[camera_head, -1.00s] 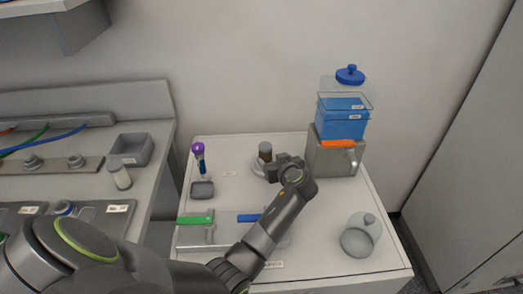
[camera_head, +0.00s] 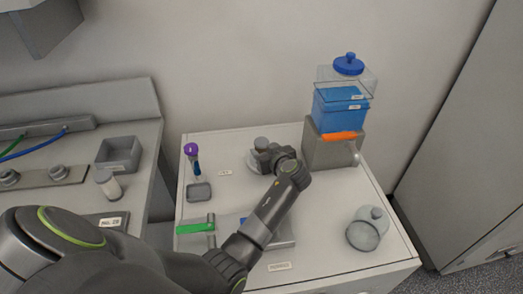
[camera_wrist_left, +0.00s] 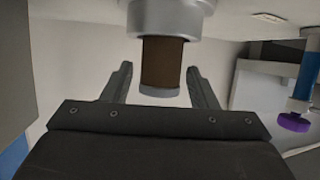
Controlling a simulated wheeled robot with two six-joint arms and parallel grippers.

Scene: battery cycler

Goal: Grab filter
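A short brown cylinder with a grey cap (camera_head: 261,143), which I take to be the filter, stands upright on a round silver-grey base (camera_head: 252,164) at the back of the white cabinet top. My left gripper (camera_head: 264,156) is right beside it and hides most of its brown body. In the left wrist view, which is upside down, the brown cylinder (camera_wrist_left: 162,62) is between the two open fingers, with a small gap on each side. The fingers do not appear to touch it. My right gripper is not in view.
A purple-capped tube (camera_head: 192,152) and a small grey dish (camera_head: 199,192) are to the left. A blue box (camera_head: 340,110) on a grey block (camera_head: 325,152) stands at right. A green-handled tool (camera_head: 190,228) lies in front.

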